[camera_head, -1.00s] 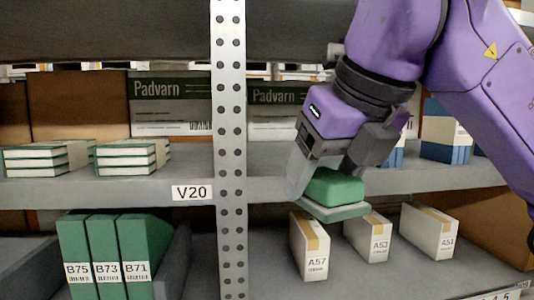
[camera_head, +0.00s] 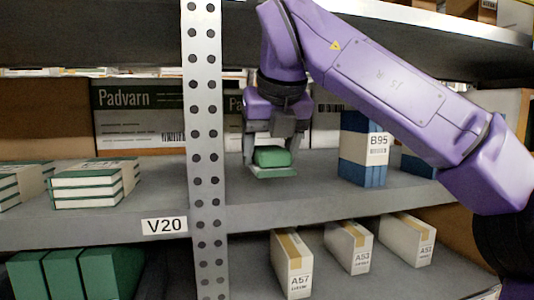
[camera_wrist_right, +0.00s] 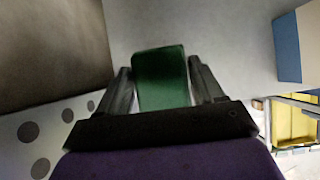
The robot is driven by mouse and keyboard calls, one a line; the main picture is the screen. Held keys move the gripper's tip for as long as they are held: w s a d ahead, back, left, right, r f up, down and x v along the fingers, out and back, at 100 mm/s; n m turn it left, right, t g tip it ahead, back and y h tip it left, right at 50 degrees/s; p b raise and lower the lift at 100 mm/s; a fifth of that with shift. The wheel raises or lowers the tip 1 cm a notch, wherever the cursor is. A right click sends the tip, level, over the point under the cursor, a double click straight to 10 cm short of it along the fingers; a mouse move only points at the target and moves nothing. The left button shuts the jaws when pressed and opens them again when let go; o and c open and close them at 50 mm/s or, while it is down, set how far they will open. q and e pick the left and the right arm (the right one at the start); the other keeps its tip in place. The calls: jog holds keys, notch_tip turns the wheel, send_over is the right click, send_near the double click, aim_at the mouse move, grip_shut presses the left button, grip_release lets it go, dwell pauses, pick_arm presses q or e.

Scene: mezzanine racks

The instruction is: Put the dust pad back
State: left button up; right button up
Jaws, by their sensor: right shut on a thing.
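The dust pad (camera_head: 272,157) is a green block on a flat pale-green plate. My right gripper (camera_head: 273,140) is shut on it from above, over the upper shelf board (camera_head: 300,206), just right of the perforated post. I cannot tell whether the plate touches the board. In the right wrist view the green pad (camera_wrist_right: 161,78) sits between the two fingers of the gripper (camera_wrist_right: 162,85). My left gripper does not show.
The perforated post (camera_head: 204,150) stands close to the left of the pad. Blue binders labelled B95 (camera_head: 362,150) stand to the right. Stacked green-and-white packs (camera_head: 95,185) lie left of the post. White boxes (camera_head: 291,263) stand on the lower shelf.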

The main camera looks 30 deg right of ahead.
aim_at(271, 148)
jog(key=shift+w+d+r+p, duration=0.1)
jog(key=shift+w+d+p, duration=0.15)
jog(key=shift+w, duration=0.35)
jog(key=shift+w+d+r+p, duration=0.15)
jog(key=shift+w+p, duration=0.2)
jog(key=shift+w, duration=0.2)
notch_tip(271, 148, down, 4)
jog(key=shift+s+f, duration=0.1)
jog(key=shift+s, duration=0.05)
jog(key=o, duration=1)
jog(key=shift+a+b, duration=0.1)
jog(key=shift+b, duration=0.2)
jog(key=shift+r, duration=0.25)
jog(key=v, duration=0.7)
jog(key=shift+s+a+r, duration=0.1)
jog(key=shift+s+a, duration=0.05)
jog(key=shift+s, duration=0.1)
jog(key=shift+w, duration=0.1)
jog(key=shift+d, duration=0.2)
